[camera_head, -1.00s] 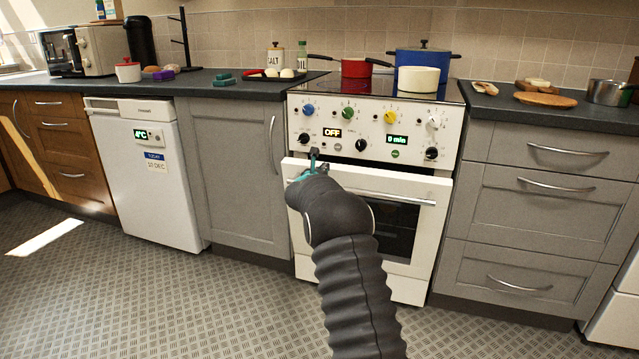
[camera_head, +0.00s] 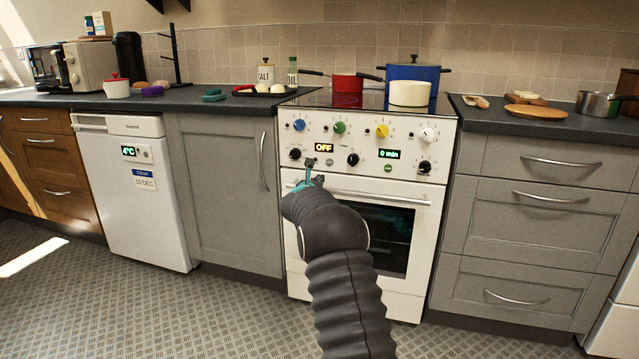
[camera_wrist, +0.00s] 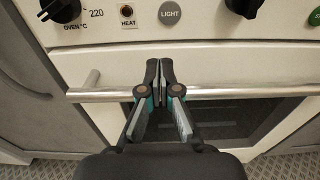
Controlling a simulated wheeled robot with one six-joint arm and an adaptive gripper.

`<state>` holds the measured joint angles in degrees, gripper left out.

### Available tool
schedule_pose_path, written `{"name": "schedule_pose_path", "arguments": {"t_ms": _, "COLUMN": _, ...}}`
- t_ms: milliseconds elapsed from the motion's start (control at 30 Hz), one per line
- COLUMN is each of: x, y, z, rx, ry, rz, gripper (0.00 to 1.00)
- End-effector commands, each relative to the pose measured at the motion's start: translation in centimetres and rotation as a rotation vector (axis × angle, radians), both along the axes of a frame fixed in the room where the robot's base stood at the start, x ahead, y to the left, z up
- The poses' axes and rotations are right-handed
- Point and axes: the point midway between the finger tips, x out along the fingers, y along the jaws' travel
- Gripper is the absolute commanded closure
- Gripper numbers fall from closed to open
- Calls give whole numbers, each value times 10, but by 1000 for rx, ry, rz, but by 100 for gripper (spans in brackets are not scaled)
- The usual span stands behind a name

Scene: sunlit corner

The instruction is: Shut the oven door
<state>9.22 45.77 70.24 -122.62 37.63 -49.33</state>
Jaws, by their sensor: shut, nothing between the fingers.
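The white oven door (camera_head: 407,280) has a dark glass window and a horizontal metal handle (camera_head: 390,198). In the head view it looks flush, or nearly flush, with the oven front below the control panel (camera_head: 355,146). My gripper (camera_head: 311,168) is at the upper left of the door, partly hidden by my arm. In the wrist view, my gripper (camera_wrist: 160,64) is shut and empty, its fingertips just above the handle bar (camera_wrist: 222,92) and in front of the door's top strip (camera_wrist: 230,57). I cannot tell whether the tips touch the door.
A red pan (camera_head: 348,91), a blue pot (camera_head: 413,76) and a cream pot (camera_head: 409,94) stand on the hob. Knobs sit close above my gripper. Grey cabinets flank the oven. The patterned floor (camera_head: 170,310) in front is clear.

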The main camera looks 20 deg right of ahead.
Motion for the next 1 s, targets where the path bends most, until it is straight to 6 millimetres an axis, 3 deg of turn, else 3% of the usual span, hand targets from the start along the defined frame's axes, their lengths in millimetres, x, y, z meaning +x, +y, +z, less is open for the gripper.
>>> {"name": "schedule_pose_path", "arguments": {"t_ms": 133, "x": -15, "y": 17, "z": -6, "rx": 0, "ry": -3, "rz": 0, "gripper": 100}}
{"name": "schedule_pose_path", "arguments": {"t_ms": 200, "x": -18, "y": 18, "z": 19, "rx": -1, "ry": -6, "rz": -2, "gripper": 100}}
{"name": "schedule_pose_path", "arguments": {"t_ms": 300, "x": -21, "y": 22, "z": 40, "rx": 0, "ry": -6, "rz": 0, "gripper": 100}}
{"name": "schedule_pose_path", "arguments": {"t_ms": 600, "x": -29, "y": 33, "z": 86, "rx": 0, "ry": -3, "rz": 2, "gripper": 100}}
{"name": "schedule_pose_path", "arguments": {"t_ms": 1000, "x": -32, "y": 33, "z": 97, "rx": 22, "ry": -19, "rz": -1, "gripper": 100}}
